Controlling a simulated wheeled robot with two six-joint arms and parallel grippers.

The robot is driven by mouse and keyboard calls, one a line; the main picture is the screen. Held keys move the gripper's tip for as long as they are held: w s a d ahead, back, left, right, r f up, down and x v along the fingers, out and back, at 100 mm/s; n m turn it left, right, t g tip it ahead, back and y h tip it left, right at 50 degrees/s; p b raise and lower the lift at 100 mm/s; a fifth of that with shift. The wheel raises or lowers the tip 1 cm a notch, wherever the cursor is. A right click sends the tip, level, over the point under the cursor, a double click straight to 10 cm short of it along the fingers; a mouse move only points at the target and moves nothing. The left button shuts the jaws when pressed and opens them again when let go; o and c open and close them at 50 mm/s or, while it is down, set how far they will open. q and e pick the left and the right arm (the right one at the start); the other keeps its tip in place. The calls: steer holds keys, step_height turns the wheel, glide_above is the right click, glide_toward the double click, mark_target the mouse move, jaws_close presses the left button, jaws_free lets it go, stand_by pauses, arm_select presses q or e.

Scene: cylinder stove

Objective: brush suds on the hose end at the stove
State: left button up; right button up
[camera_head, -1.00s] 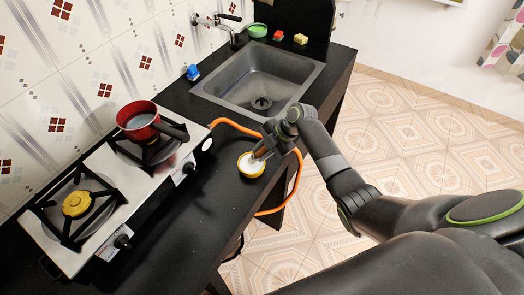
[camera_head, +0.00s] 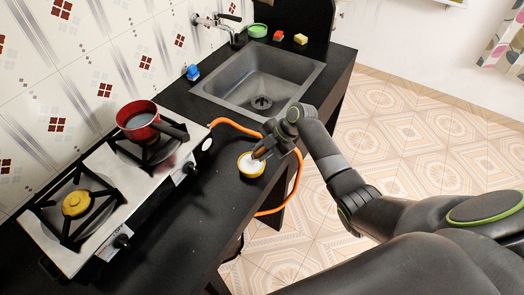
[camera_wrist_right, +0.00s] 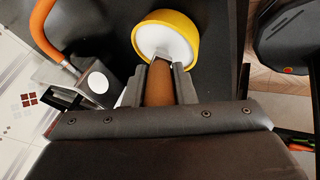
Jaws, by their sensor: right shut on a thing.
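My right gripper (camera_head: 268,148) is shut on the brown handle of a brush (camera_wrist_right: 158,85). It is above the yellow bowl of white suds (camera_head: 244,172), which stands on the black counter. In the right wrist view the bowl (camera_wrist_right: 190,28) lies just beyond my fingertips. The brush points down into it, and its bristles cannot be made out. The orange hose (camera_head: 235,125) runs from the right end of the stove (camera_head: 131,181), behind the bowl, and over the counter's front edge. The hose (camera_wrist_right: 42,25) also shows in the right wrist view. My left gripper is out of sight.
A red pot (camera_head: 138,121) sits on the rear burner, its handle toward the hose end. The sink (camera_head: 260,75) is beyond the bowl. A blue object (camera_head: 193,72), a green bowl (camera_head: 257,30) and two small blocks stand around the sink. The counter before the stove is clear.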

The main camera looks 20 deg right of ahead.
mark_target(262, 147)
steer(key=shift+r+p, duration=2.7)
steer(key=shift+r, duration=0.85)
steer(key=shift+d+f, duration=0.1)
